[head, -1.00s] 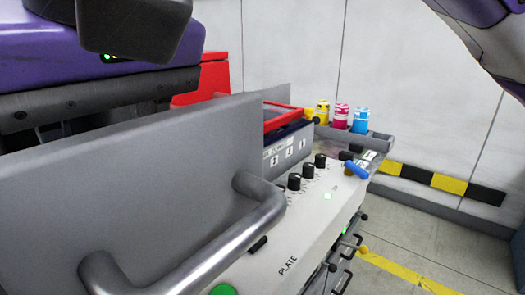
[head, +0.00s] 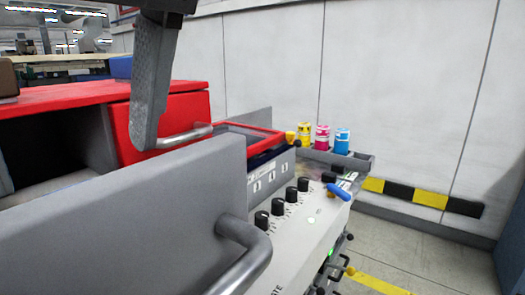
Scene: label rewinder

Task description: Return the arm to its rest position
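My gripper (head: 149,95) hangs down from the top edge left of centre in the head view. It shows as one dark grey finger-like part, with its tip in front of the red cabinet front. The second finger does not show apart from it, so I cannot tell whether it is open. I see nothing held at its tip. The rest of my arm is out of view above.
A grey panel (head: 120,215) with a curved metal handle (head: 243,250) stands in front. Behind are a red cabinet (head: 60,97) and its drawer handle (head: 186,135). A control panel with black knobs (head: 290,195) and yellow, magenta and blue containers (head: 322,138) are right. Floor at far right is clear.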

